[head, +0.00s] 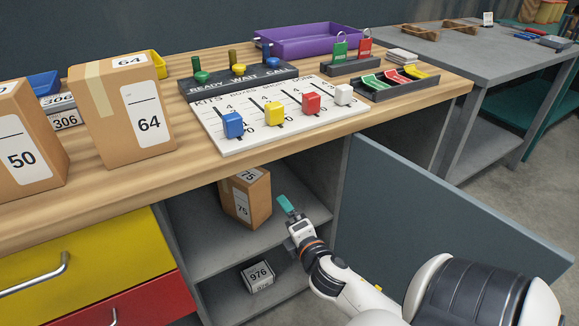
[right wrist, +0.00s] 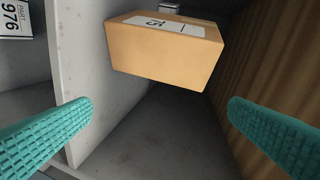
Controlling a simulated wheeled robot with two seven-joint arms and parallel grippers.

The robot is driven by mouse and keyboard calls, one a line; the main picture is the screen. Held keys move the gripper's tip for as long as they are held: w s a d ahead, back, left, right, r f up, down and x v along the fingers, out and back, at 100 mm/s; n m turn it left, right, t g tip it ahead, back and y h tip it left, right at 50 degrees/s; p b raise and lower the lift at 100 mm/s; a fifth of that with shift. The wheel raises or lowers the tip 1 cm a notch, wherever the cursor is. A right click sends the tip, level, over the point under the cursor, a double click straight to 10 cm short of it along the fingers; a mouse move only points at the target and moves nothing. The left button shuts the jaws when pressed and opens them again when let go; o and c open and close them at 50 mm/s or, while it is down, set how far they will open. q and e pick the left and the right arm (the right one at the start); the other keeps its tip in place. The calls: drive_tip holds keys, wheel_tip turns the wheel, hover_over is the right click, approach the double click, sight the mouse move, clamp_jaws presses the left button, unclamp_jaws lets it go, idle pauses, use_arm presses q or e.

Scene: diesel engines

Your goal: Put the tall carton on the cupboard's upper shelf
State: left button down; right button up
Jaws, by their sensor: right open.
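A carton marked 75 (head: 246,198) stands upright on the cupboard's upper shelf (head: 205,255), below the worktop. In the right wrist view this carton (right wrist: 165,55) is ahead of the fingers, toward the top, and apart from them. My right gripper (head: 287,206) is open and empty at the cupboard's mouth, just right of the carton. Its two teal fingers (right wrist: 160,112) are spread wide in the wrist view. Two larger cartons, marked 64 (head: 122,110) and 50 (head: 28,140), stand on the worktop at the left. My left gripper is out of view.
A small 976 box (head: 258,276) lies on the lower shelf. The grey cupboard door (head: 440,210) stands open at the right, behind my arm. Yellow and red drawers (head: 90,265) are at the left. The worktop holds a white kits board (head: 275,120) and a purple tray (head: 308,41).

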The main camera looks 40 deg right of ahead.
drive_tip(key=s+a+f+m+g+y, duration=0.3)
drive_tip(key=s+a+f+m+g, duration=0.1)
drive_tip(key=s+a+m, duration=0.3)
drive_tip(key=s+a+f+m+g+y, duration=0.2)
drive_tip(key=s+a+f+m+g, duration=0.1)
drive_tip(key=s+a+m+g, duration=0.4)
drive_tip(key=s+a, duration=0.3)
drive_tip(key=shift+s+a+f+y, duration=0.2)
drive_tip(key=shift+s+f+y, duration=0.1)
drive_tip(key=shift+f+y, duration=0.1)
drive_tip(key=shift+c, duration=0.3)
